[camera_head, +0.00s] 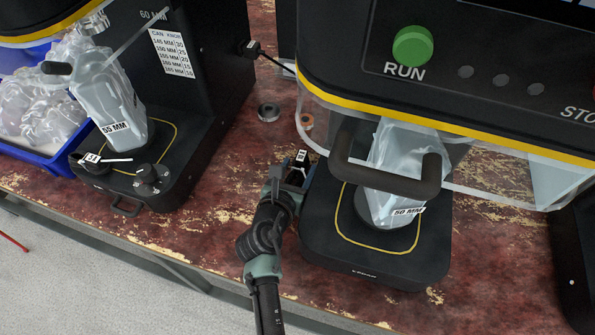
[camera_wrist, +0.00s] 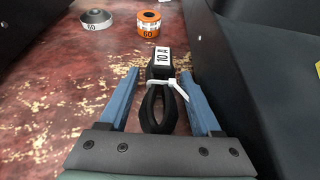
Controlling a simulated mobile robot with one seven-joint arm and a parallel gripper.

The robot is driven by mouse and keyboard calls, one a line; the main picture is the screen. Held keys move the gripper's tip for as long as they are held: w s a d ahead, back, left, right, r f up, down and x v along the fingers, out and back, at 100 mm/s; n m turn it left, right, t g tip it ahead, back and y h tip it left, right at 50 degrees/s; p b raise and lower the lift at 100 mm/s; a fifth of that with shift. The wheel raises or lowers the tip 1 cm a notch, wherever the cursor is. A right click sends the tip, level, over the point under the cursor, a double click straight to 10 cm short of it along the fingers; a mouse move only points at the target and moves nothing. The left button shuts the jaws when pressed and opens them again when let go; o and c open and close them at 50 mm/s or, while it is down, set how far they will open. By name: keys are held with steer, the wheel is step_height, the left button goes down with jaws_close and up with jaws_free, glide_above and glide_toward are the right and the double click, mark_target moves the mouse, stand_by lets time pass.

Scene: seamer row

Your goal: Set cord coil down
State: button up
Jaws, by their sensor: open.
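The cord coil (camera_wrist: 158,112) is a black loop with a white tie around its middle and a white label reading 10 A at its far end. It appears to rest on the red, worn bench top. My gripper (camera_wrist: 160,76) is open, with one blue finger on each side of the coil and a gap showing beside it. In the head view my gripper (camera_head: 290,178) is low over the bench, just left of the right machine's base; the coil's white label (camera_head: 301,156) shows at its tips, and the rest of the coil is mostly hidden.
A grey roll (camera_wrist: 96,19) and an orange roll (camera_wrist: 148,24) marked 60 stand beyond the coil. The right machine's black base (camera_head: 375,255) is close on the right. The left machine (camera_head: 125,185) and a blue bin (camera_head: 60,160) stand left. Bench between the machines is mostly clear.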

steer(key=shift+r, duration=0.1)
jaws_close()
stand_by(0.4)
